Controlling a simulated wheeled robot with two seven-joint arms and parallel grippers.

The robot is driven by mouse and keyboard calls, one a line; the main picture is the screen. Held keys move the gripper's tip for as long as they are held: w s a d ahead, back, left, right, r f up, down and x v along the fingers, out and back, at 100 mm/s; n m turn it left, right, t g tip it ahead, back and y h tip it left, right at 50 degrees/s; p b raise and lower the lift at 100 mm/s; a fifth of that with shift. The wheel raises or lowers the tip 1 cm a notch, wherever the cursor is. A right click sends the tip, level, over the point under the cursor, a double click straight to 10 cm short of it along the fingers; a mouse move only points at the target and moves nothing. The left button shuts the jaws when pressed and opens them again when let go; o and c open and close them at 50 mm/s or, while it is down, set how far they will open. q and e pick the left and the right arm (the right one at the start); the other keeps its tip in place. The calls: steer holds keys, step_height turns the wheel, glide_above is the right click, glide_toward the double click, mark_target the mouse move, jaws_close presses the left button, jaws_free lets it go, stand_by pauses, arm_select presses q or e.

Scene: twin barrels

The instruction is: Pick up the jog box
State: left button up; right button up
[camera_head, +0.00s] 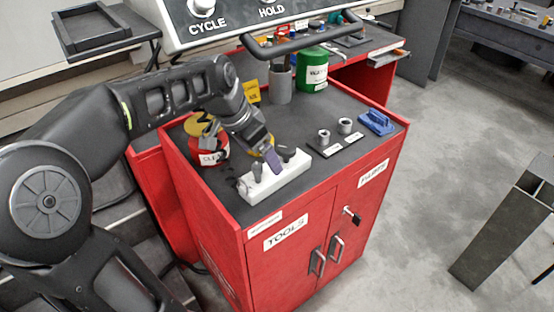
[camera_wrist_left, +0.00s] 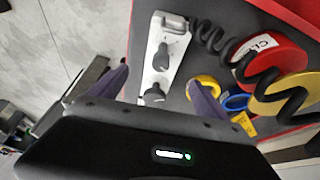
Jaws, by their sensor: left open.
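The jog box (camera_head: 282,182) is a long white box with dark knobs on top, lying on the dark top of the red cabinet near its left front edge. It also shows in the left wrist view (camera_wrist_left: 152,62), with a black coiled cable (camera_wrist_left: 210,40) beside it. My left gripper (camera_head: 270,158) points down over the box. In the left wrist view my left gripper (camera_wrist_left: 156,92) is open, its purple fingers spread on either side of the box's near end. Whether either finger touches the box cannot be told. My right gripper is not in view.
A red barrel (camera_head: 214,156) with a yellow lid stands left of the box. A green barrel (camera_head: 313,72) and a grey cylinder (camera_head: 281,85) stand behind. Small metal parts (camera_head: 324,138) and a blue item (camera_head: 377,122) sit right. A control panel handle (camera_head: 300,36) overhangs the back.

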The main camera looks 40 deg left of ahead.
mark_target(270, 171)
arm_select(q)
steer(key=shift+w+a, duration=0.15)
steer(key=shift+w, duration=0.1)
steer(key=shift+s+r, duration=0.1)
steer(key=shift+x, duration=1.3)
steer(key=x, duration=0.5)
steer(key=shift+c, duration=0.2)
